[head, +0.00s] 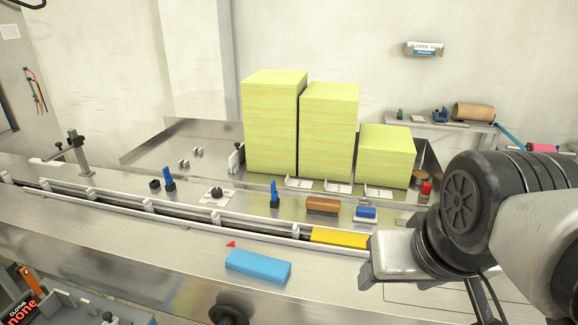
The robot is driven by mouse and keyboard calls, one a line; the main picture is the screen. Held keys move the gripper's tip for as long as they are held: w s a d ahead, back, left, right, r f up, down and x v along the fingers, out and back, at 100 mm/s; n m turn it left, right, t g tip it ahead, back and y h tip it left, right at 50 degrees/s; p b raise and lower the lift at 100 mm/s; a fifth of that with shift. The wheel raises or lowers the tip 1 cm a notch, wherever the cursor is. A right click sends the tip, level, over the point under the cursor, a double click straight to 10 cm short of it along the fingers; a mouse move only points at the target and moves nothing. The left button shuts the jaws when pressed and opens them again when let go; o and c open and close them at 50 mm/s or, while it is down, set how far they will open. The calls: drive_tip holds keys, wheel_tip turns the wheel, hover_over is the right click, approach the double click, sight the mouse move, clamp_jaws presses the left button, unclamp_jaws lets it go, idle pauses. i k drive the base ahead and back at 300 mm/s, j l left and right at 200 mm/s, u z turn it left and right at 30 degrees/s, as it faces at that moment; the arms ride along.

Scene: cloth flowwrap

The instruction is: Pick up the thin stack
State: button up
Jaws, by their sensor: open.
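A low, flat light-blue stack (258,266) lies on the steel worktop in front of the conveyor channel, left of my gripper. A thin yellow stack (339,238) lies in the channel, its right end hidden behind my gripper. Three yellow-green stacks stand on the steel deck behind: a tall one (271,125), a slightly lower one (328,132) and a short one (386,155). Which one the task means is not clear. My gripper (425,290) is at the lower right, open, apart from the blue stack; nothing shows between its fingers, which are partly hidden.
The conveyor channel (148,206) with white pushers runs across the worktop. Behind it stand blue clamps (168,180), a brown block (322,205) and a small blue block (366,212). A dark knob (229,314) is at the front edge.

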sight(265, 267)
drive_tip(key=j+z, duration=0.4)
drive_tip(key=j, duration=1.3)
